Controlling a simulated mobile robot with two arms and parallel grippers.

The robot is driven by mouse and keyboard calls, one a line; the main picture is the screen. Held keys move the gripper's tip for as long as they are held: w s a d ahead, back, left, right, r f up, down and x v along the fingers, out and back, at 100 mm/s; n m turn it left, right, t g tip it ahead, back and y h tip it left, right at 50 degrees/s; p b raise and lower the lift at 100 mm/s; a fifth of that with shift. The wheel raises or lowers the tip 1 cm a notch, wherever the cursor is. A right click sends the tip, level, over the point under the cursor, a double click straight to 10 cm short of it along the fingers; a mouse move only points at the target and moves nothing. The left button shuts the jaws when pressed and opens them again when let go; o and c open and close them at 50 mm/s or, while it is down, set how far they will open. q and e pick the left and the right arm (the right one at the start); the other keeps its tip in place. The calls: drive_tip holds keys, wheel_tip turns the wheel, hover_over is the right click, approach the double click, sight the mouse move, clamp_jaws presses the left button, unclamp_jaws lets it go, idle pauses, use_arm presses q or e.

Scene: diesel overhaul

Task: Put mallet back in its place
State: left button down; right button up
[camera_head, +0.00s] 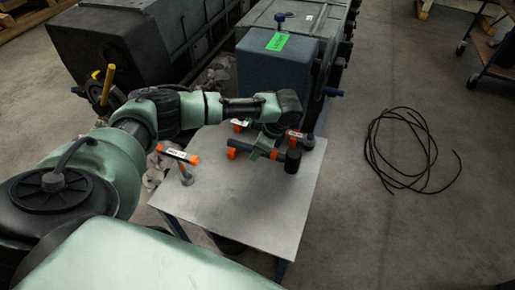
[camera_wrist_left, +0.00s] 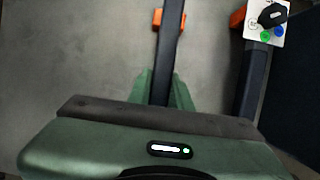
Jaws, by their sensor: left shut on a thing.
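The mallet has a black head (camera_head: 293,161) and a dark handle (camera_head: 240,145), low over the grey table (camera_head: 240,205) in the head view. My left gripper (camera_head: 263,147) is shut on the handle, beside the head. In the left wrist view, the dark handle (camera_wrist_left: 170,55) runs up from between the green fingers (camera_wrist_left: 165,92). Whether the mallet touches the table is hard to tell. The mallet's place cannot be made out. My right gripper is not in view.
Another orange-and-black tool (camera_head: 301,138) lies close behind the mallet head. An orange-ended item (camera_head: 178,154) and a small grey piece (camera_head: 186,177) are at the table's left. A blue-grey engine block (camera_head: 275,70) stands behind. The table's front is clear. A black cable (camera_head: 400,150) lies on the floor.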

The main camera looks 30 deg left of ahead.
use_arm(q)
drive_tip(key=shift+f, duration=0.15)
drive_tip(key=shift+f+b, duration=0.4)
drive_tip(key=shift+f, duration=0.5)
drive_tip(key=c, duration=1.4)
unclamp_jaws()
drive_tip(key=shift+o, duration=1)
